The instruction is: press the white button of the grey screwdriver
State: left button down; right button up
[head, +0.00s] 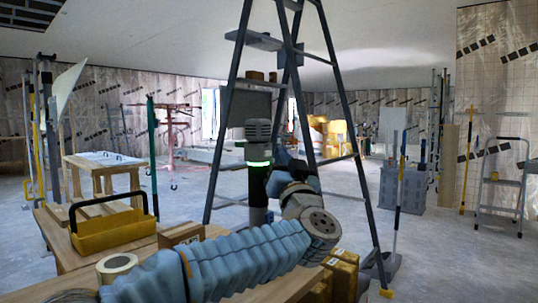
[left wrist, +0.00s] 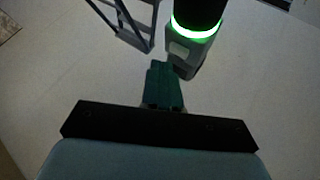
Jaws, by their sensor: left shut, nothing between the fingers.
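The grey screwdriver (head: 258,131) stands upright in the head view, with a grey ribbed top, a glowing green ring and a black lower body. What supports it is hidden behind my arm. In the left wrist view its ring, black part and grey part (left wrist: 185,65) show at the top, and the white button (left wrist: 179,48) faces my fingers. My left gripper (left wrist: 163,78) is shut and empty, its teal fingertips just short of the button in the picture; I cannot tell whether they touch the screwdriver. In the head view the left gripper (head: 281,156) is just right of it.
A wooden bench (head: 55,235) in front carries a yellow toolbox (head: 108,238), a tape roll (head: 117,266) and a cardboard box (head: 181,234). A tall stepladder (head: 345,115) stands behind the screwdriver. A grey crate (head: 403,190) is to the right on open floor.

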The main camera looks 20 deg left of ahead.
pick_arm(q)
jog(key=shift+s+d+p, duration=0.1)
jog(key=shift+s+d, duration=0.2)
jog(key=shift+d, duration=0.55)
jog(key=shift+s+d+p, duration=0.1)
jog(key=shift+s+d, duration=0.25)
jog(key=shift+d, duration=0.55)
jog(key=shift+s+d+p, duration=0.1)
jog(key=shift+s+d, duration=0.2)
jog(key=shift+d, duration=0.55)
